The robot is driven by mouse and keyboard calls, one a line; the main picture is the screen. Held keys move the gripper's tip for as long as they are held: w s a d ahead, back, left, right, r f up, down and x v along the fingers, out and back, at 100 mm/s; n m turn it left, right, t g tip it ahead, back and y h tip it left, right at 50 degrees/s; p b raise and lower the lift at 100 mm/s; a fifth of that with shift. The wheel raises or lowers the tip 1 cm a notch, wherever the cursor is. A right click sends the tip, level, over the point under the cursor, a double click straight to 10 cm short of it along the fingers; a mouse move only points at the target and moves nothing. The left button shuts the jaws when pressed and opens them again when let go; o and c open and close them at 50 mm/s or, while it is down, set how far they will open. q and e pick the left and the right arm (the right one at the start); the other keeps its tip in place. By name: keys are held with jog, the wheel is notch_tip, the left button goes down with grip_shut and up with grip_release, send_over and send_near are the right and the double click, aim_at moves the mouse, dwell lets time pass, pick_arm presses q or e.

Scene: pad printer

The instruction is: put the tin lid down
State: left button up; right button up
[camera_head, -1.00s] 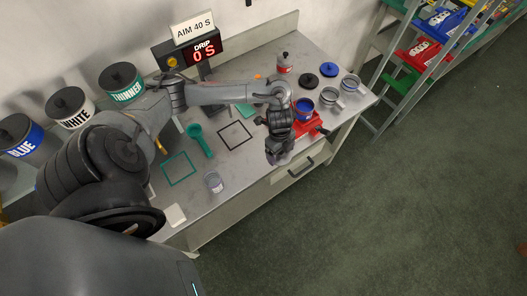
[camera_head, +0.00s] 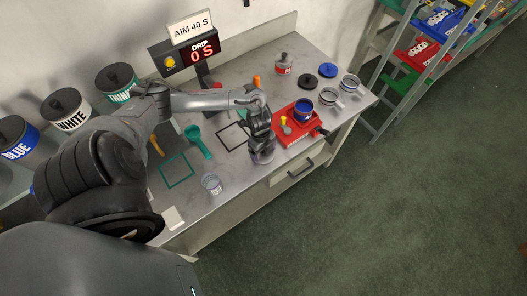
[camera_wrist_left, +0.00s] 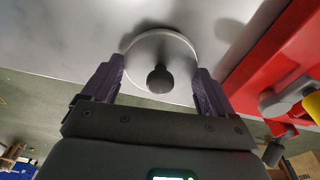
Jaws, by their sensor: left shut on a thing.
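The tin lid (camera_wrist_left: 160,48), a pale grey disc with a black knob (camera_wrist_left: 160,79), is between the fingers of my left gripper (camera_wrist_left: 159,75) in the left wrist view. In the head view my left gripper (camera_head: 262,156) points down over the bench, left of the red stand. I cannot make out the lid there. A shadow lies by the lid on the grey bench top; I cannot tell whether the lid touches it. My right gripper is not in view.
The red stand (camera_head: 288,139) holding a blue tin (camera_head: 304,112) is close on the right. A small grey tin (camera_head: 211,185) stands near the front edge.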

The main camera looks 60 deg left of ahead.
pick_arm(q)
jog(key=shift+f, duration=0.1)
jog(key=o, duration=0.8)
